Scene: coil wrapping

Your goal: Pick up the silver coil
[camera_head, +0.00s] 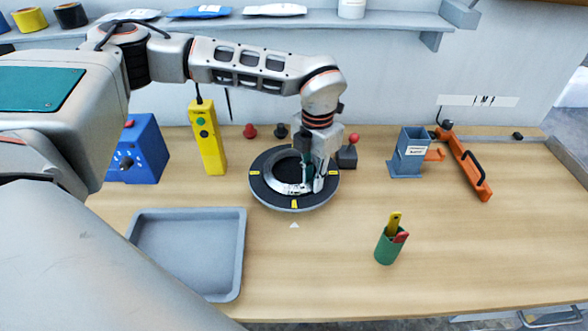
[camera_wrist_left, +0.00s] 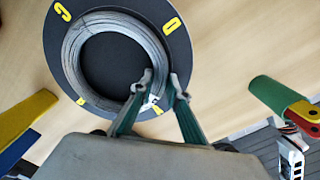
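The silver coil (camera_head: 267,174) is a flat ring of thin wire lying on a round dark turntable (camera_head: 258,190) with yellow marks. In the left wrist view the coil (camera_wrist_left: 75,62) circles a dark centre, with a small white tag on its near side. My left gripper (camera_head: 312,186) points down at the coil's right front side. In the wrist view its fingertips (camera_wrist_left: 165,84) are apart, one near the coil's inner edge and one near its outer edge. I cannot tell whether they touch the wire. My right gripper is out of view.
A grey tray (camera_head: 238,255) lies at front left, and a green cup (camera_head: 388,248) with tools stands at front right. A yellow control box (camera_head: 207,140), a blue box (camera_head: 140,150), a blue-grey stand (camera_head: 408,152) and an orange tool (camera_head: 465,165) stand farther back. The front middle is clear.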

